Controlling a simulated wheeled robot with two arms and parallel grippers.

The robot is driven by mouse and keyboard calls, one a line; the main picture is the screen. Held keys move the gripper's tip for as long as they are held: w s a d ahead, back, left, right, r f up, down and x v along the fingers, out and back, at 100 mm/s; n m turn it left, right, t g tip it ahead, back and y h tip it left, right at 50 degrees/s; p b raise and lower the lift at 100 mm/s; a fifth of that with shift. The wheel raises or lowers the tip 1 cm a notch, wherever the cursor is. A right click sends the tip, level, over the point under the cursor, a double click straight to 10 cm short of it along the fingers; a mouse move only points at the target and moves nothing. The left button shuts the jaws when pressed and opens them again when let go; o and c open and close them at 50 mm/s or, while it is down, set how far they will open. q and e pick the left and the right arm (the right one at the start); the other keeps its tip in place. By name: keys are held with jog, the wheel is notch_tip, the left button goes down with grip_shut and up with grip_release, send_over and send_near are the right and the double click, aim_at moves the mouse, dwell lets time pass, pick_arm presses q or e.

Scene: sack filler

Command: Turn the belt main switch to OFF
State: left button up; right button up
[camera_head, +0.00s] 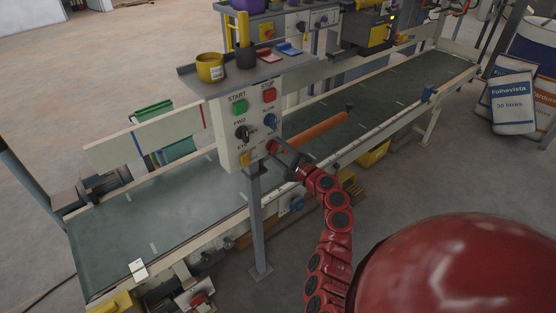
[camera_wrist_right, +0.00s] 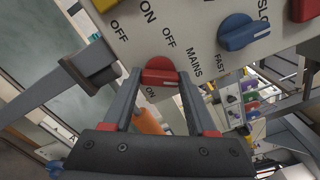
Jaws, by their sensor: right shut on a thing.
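The belt control box (camera_head: 240,128) stands on a post beside the conveyor, with START, STOP and several knobs on its face. The red mains knob (camera_wrist_right: 160,72) is at the lower right of this panel, between printed OFF and ON marks; it shows small in the head view (camera_head: 272,147). My right gripper (camera_head: 279,153) reaches up to the panel from the lower right. In the wrist view its fingertips (camera_wrist_right: 160,76) are shut on the red knob, one at each side. I cannot clearly tell which mark the knob points to. My left gripper is out of view.
The green belt (camera_head: 190,205) runs behind the post.

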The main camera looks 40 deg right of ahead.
jog(key=shift+f+n+b, duration=0.15)
jog(key=shift+n+b, duration=3.15)
jog(key=shift+b, duration=0.7)
jog(key=o, duration=1.4)
jog(key=shift+c, duration=0.2)
jog(key=s+d+b, duration=0.1)
jog(key=s, duration=1.6)
jog(key=shift+s+d+b, duration=0.15)
jog(key=shift+b, duration=0.25)
